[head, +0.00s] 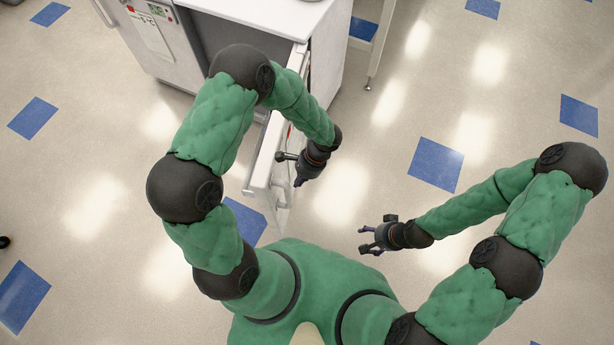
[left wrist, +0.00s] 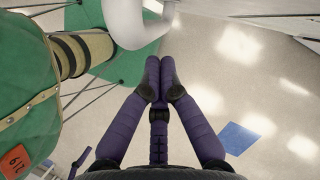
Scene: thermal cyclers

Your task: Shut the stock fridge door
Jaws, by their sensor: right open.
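The stock fridge door (head: 262,158) is white and stands wide open in the head view, swung out from the fridge (head: 325,45) towards me. My left arm crosses above it and hides part of it. My left gripper (head: 298,183) is just right of the door's near end; I cannot tell whether it touches the door. In the left wrist view its two purple fingers (left wrist: 160,72) are together, with nothing seen between them. A rounded white part (left wrist: 128,22), perhaps the door handle, is just beyond the fingertips. My right gripper (head: 368,240) is open and empty over the floor.
A white cabinet front with a small display (head: 155,10) stands left of the dark fridge opening (head: 222,30). A table leg (head: 378,50) stands right of the fridge. The speckled floor with blue tiles (head: 436,164) is clear on both sides of the door.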

